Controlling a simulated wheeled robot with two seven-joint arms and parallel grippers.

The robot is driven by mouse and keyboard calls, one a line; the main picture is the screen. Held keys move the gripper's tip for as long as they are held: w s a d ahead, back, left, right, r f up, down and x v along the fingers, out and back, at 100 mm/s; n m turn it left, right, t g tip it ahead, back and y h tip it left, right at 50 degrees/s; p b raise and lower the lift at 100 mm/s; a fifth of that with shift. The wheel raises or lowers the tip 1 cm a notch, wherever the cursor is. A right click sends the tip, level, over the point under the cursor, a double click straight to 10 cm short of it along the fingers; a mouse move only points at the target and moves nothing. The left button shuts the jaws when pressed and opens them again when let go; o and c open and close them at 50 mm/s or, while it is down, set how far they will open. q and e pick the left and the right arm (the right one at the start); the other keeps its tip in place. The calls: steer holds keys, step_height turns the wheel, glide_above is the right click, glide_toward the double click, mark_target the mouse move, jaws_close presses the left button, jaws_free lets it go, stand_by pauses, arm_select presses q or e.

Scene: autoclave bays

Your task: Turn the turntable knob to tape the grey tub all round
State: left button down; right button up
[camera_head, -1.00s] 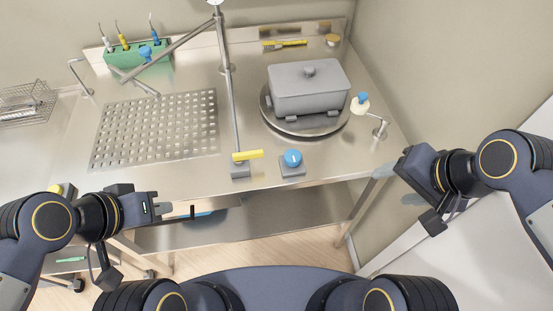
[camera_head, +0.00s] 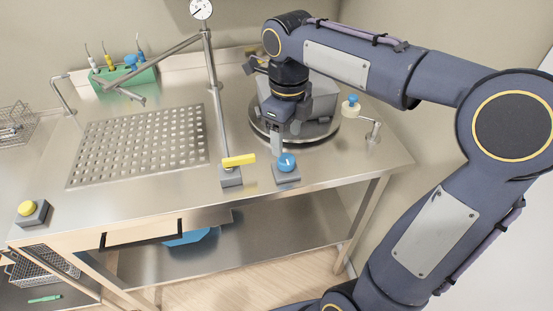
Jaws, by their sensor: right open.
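The grey tub (camera_head: 322,97) sits on the round steel turntable (camera_head: 322,134); my right arm and gripper hide much of both. A blue round knob (camera_head: 287,162) stands on a small grey base at the bench's front edge. My right gripper (camera_head: 281,140) is open, pointing down just behind the knob and in front of the tub, with nothing visible between its fingers. Whether a fingertip touches the knob I cannot tell. A white roll with a blue top (camera_head: 351,104), perhaps the tape, is on a bent steel arm right of the turntable. My left gripper is out of view.
A yellow lever (camera_head: 238,160) stands close left of the knob. A steel post with a gauge (camera_head: 201,9) rises behind it. A perforated plate (camera_head: 140,145) fills the bench's left, with a green tool rack (camera_head: 128,78) behind. A yellow button (camera_head: 27,208) is at front left.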

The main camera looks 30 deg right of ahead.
mark_target(286, 159)
step_height(286, 159, down, 7)
steer(key=shift+r+b, duration=0.15)
steer(key=shift+b, duration=0.15)
steer(key=c, duration=1)
